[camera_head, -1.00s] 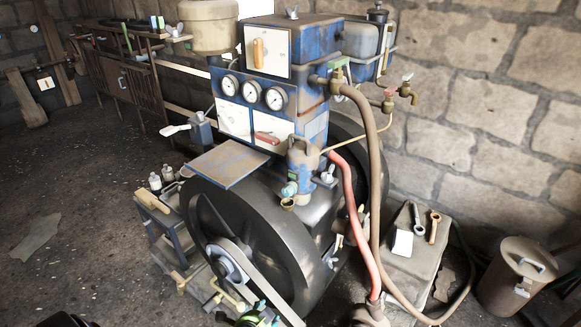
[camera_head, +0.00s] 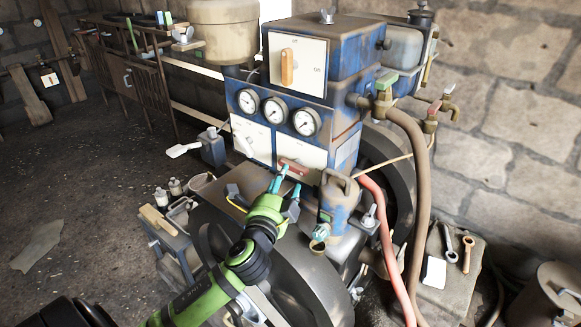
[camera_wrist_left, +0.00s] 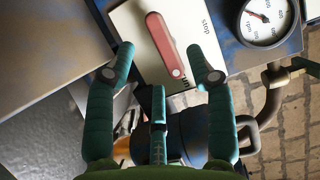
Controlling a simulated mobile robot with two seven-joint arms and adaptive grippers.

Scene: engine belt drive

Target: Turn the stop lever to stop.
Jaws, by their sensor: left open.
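The stop lever (camera_head: 293,166) is a small red handle on a white panel (camera_head: 314,157) low on the blue engine box. In the left wrist view the red lever (camera_wrist_left: 164,42) lies between and beyond my fingertips, near the printed word "stop"; a second label by its round end is partly hidden. My left gripper (camera_head: 287,184) is just below and in front of the lever in the head view. In the left wrist view the left gripper (camera_wrist_left: 161,58) is open with teal fingers spread on both sides of the lever. Contact cannot be told. My right gripper is not in view.
Three round gauges (camera_head: 276,110) sit above the panel, and an orange-handled switch (camera_head: 288,67) is higher up. A blue canister (camera_head: 338,202) and a red hose (camera_head: 378,215) stand to the right of my gripper. A large dark flywheel (camera_head: 318,285) is below.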

